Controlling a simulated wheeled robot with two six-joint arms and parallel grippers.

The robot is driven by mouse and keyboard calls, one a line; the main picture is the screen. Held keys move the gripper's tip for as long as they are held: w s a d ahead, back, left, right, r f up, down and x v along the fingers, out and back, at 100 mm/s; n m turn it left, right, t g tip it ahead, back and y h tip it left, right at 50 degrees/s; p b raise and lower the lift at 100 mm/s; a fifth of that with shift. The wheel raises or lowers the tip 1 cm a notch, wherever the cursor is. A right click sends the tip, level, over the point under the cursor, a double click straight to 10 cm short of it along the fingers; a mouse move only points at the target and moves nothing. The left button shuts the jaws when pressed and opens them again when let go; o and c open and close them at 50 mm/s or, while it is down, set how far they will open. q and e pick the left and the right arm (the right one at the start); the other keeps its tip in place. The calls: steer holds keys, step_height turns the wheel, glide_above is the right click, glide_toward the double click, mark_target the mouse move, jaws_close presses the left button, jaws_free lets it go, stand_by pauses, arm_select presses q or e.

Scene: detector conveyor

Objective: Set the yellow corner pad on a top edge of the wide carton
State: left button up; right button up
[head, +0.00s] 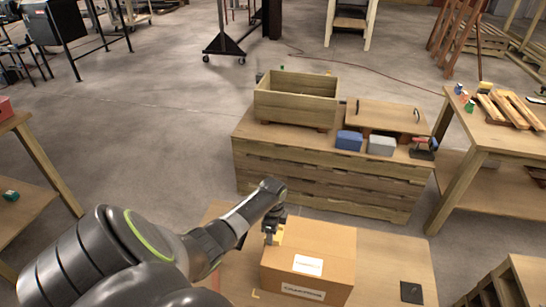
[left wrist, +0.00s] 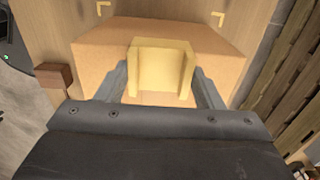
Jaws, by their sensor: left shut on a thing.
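The wide carton (head: 325,243) is a brown closed box with white labels, standing on a wooden table in front of me in the head view. Its brown top (left wrist: 95,45) also shows in the left wrist view. My left gripper (head: 273,238) is at the carton's left top edge. It is shut on the yellow corner pad (left wrist: 162,65), a pale yellow angled piece between the two fingers in the wrist view. In the head view only a small bit of the pad (head: 279,233) shows. I cannot tell whether the pad touches the carton. My right gripper is not in view.
The table (head: 399,262) has bare room right of the carton, with a small black square (head: 411,292) on it. Yellow corner marks (left wrist: 217,19) lie on the tabletop beside the carton. Behind stands a wooden bench (head: 300,160) with an open wooden crate (head: 297,103).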

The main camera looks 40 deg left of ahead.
arm_select(q)
steer(key=shift+f+b, duration=0.35)
steer(key=shift+f, duration=0.25)
steer(key=o, duration=1.1)
step_height(320, 180, up, 17)
steer(key=shift+r+b, duration=0.2)
steer(key=shift+b, duration=0.1)
steer(key=shift+f, duration=0.1)
